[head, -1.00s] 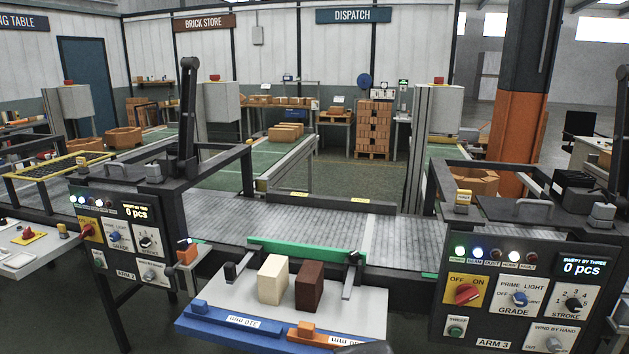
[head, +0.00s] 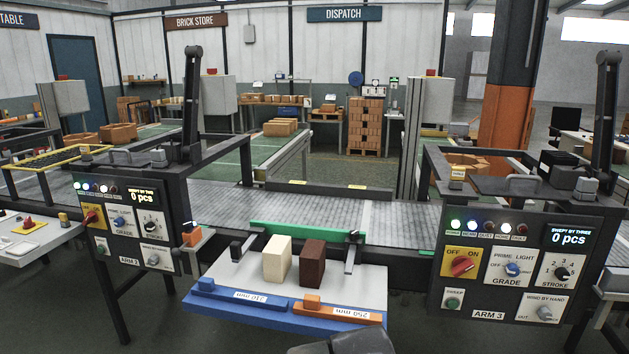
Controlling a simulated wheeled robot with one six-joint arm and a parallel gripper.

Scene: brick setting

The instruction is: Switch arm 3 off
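The ARM 3 panel (head: 487,314) is at the right in the head view. Its red rotary switch (head: 463,266) sits on a yellow plate marked OFF on the left and ON on the right. The knob appears tilted toward ON. Above it, the green, blue and one white lamp are lit; the other lamps look dark. The display (head: 568,236) reads "0 pcs". A dark part at the bottom edge, apparently my gripper (head: 350,342), is cut off by the frame, below and left of the panel. Its fingers cannot be made out.
A shelf (head: 232,313) holding a cream block (head: 277,259) and a brown block (head: 312,264) juts out left of the panel. The similar ARM 2 panel (head: 128,232) is farther left. A conveyor (head: 400,225) runs behind. Floor is open below the shelf.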

